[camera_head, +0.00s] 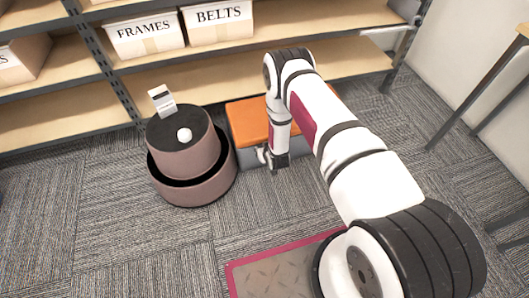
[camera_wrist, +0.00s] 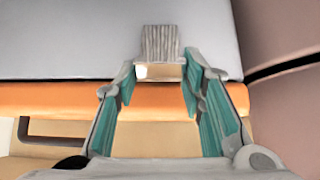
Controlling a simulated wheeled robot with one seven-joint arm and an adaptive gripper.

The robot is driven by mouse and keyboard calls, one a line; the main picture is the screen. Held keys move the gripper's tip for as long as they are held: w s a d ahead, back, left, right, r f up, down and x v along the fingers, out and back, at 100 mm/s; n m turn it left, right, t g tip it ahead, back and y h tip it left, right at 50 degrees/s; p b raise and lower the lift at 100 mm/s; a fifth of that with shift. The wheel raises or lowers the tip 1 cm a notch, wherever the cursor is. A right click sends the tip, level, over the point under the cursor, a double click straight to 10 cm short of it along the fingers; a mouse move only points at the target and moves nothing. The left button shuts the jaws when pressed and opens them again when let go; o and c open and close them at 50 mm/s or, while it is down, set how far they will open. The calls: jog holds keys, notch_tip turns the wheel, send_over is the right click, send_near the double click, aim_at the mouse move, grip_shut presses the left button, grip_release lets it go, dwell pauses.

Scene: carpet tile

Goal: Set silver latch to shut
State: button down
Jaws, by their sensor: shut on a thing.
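A low box with a grey body (camera_head: 300,156) and an orange lid (camera_head: 247,118) stands on the carpet in front of the shelf. My gripper (camera_head: 273,163) is at the front of this box, pointing down. In the wrist view, the ribbed silver latch (camera_wrist: 160,42) lies against the grey face, next to the orange lid edge (camera_wrist: 60,100). My gripper's teal-padded fingers (camera_wrist: 160,75) reach to the latch from both sides and are shut on it. In the head view the gripper hides the latch. I cannot tell whether it is fastened.
A round pinkish-brown container (camera_head: 190,190) with a smaller drum (camera_head: 183,155) stands close to the box's left. Shelves with boxes marked FRAMES (camera_head: 146,38) and BELTS (camera_head: 218,24) are behind. A red-edged mat (camera_head: 270,275) lies in front. Open carpet is at right.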

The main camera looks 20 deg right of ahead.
jog(key=shift+w+r, duration=0.4)
jog(key=shift+w, duration=0.2)
jog(key=c, duration=1)
grip_release()
jog(key=shift+c, duration=0.2)
jog(key=shift+s+f, duration=0.1)
jog(key=shift+s, duration=0.1)
jog(key=shift+s, duration=0.15)
jog(key=shift+s, duration=0.15)
jog(key=v, duration=1.1)
jog(key=shift+r, duration=0.3)
jog(key=shift+s, duration=0.15)
